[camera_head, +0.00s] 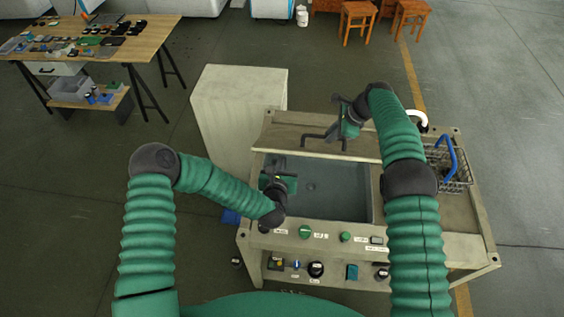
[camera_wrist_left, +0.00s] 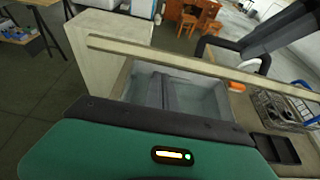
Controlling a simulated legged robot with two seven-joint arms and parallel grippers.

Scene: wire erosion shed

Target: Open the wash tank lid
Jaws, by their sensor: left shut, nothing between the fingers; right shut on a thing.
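The wash tank (camera_head: 378,205) is a beige bench with a grey-blue basin (camera_head: 325,188) whose inside shows from above. Its lid (camera_head: 285,135) is a pale panel raised at the back of the basin. In the left wrist view the lid (camera_wrist_left: 150,57) shows nearly edge-on, as a long pale bar. A dark bent handle (camera_head: 322,138) sticks out from the lid. My right gripper (camera_head: 346,124) is shut on the handle; its fingertips are partly hidden. My left gripper (camera_head: 270,180) is shut and empty over the basin's left side.
A wire basket (camera_head: 462,178) with a blue handle stands on the bench's right side. Knobs and switches (camera_head: 305,232) line the front panel. A pale cabinet (camera_head: 240,100) stands behind left. A wooden table (camera_head: 150,50) with small parts is further back. Floor is clear between.

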